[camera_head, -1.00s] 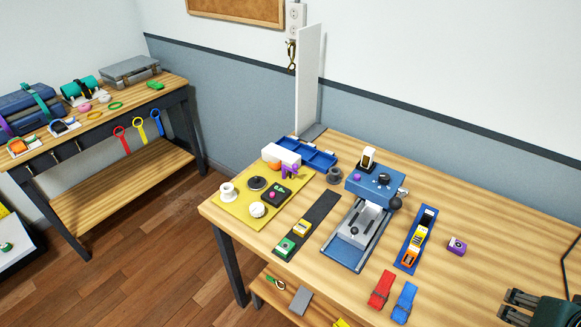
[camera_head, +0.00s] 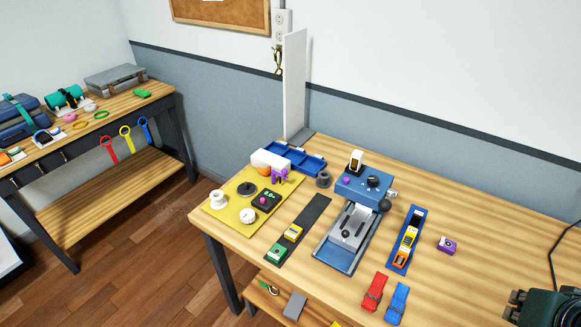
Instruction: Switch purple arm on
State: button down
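A small purple piece (camera_head: 280,175) stands at the back of the yellow mat (camera_head: 212,207), beside a white cylinder with an orange end (camera_head: 268,160). A purple knob (camera_head: 346,182) sits on the blue press-like machine (camera_head: 362,190), and a small purple box (camera_head: 447,245) lies on the table to its right. I cannot tell for certain which of these is the purple arm, or whether it is on. My gripper (camera_head: 522,302) shows partly at the lower right corner, well away from all three. Its fingers are too dark and cut off to judge.
A blue tray (camera_head: 308,166) and tall white panel (camera_head: 294,90) stand behind. The table's right side is mostly bare.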

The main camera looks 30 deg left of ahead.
jog(key=w+a+r+m+g+y+p, duration=0.1)
jog(key=w+a+r+g+p, duration=0.2)
jog(key=w+a, duration=0.55)
jog(key=w+a+r+m+p, duration=0.2)
jog(key=w+a+r+p, duration=0.2)
jog(key=w+a+r, duration=0.4)
jog(key=w+a+r+m+g+y+p, duration=0.1)
jog(key=w+a+r+g+p, duration=0.15)
jog(key=w+a, duration=0.55)
jog(key=w+a+f+m+g+p, duration=0.1)
jog(key=w+a+f+p, duration=0.1)
jog(key=a, duration=0.7)
jog(key=w+a+f+p, duration=0.2)
jog(key=a+p, duration=0.1)
jog(key=a, duration=0.7)
jog(key=a+f+m+g+p, duration=0.1)
jog(key=a+f, duration=0.3)
jog(key=a, duration=0.5)
jog(key=a+f+g+p, duration=0.1)
jog(key=a+f+p, duration=0.2)
jog(key=a, duration=0.6)
jog(key=shift+s+a+f+m+g+h, duration=0.15)
jog(key=shift+f+m+g+h, duration=0.2)
jog(key=shift+f, duration=0.3)
jog(key=shift+f, duration=0.1)
